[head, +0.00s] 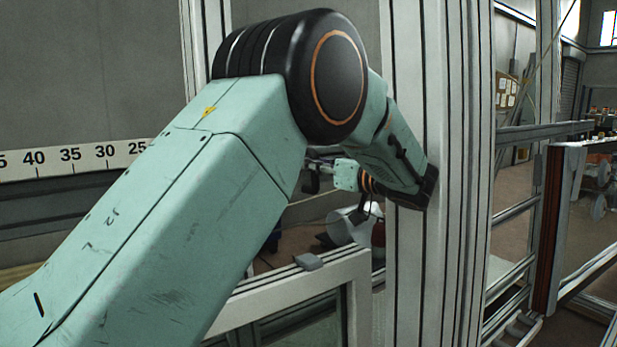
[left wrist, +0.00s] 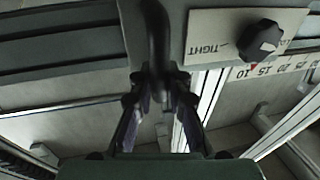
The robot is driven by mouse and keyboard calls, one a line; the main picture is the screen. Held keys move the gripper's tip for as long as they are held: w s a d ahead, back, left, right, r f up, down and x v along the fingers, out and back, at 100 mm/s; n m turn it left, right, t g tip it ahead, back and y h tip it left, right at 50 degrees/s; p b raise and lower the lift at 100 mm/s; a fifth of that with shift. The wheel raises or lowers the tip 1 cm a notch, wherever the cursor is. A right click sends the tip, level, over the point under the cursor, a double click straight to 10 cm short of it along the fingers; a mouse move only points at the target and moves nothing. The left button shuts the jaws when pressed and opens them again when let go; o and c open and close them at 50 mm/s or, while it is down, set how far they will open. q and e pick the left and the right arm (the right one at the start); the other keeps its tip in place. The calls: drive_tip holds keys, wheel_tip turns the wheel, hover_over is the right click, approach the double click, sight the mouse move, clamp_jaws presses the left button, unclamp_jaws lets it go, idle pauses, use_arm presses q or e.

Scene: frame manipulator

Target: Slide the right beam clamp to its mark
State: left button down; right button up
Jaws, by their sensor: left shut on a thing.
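In the left wrist view my left gripper (left wrist: 158,88) is shut on a dark upright handle (left wrist: 156,40) at the top middle. The handle stands in front of a grey clamp body (left wrist: 222,8). The clamp carries a pale plate (left wrist: 210,32) marked TIGHT and a black knob (left wrist: 260,40). Below the plate runs a white scale (left wrist: 287,67) with a small red mark (left wrist: 253,67) between 10 and 15. In the head view the scale (head: 75,160) shows at left, and my arm hides most of the clamp area. My right gripper is not in view.
A pale upright post (head: 440,270) stands close to my left forearm in the head view. A light frame (head: 335,272) lies below the arm. More rails and a brown-edged panel (head: 550,230) stand at the right.

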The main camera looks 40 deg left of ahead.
use_arm(q)
drive_tip(key=shift+w+f, duration=0.1)
drive_tip(key=shift+w, duration=0.05)
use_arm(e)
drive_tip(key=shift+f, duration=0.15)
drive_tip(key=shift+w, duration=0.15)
use_arm(q)
drive_tip(key=c, duration=1.7)
unclamp_jaws()
drive_tip(key=o, duration=0.4)
drive_tip(key=shift+w+d, duration=0.1)
drive_tip(key=shift+w, duration=0.1)
drive_tip(key=shift+s, duration=0.25)
drive_tip(key=shift+d, duration=0.15)
drive_tip(key=d, duration=1.1)
drive_tip(key=shift+s+d, duration=0.25)
drive_tip(key=shift+s, duration=0.15)
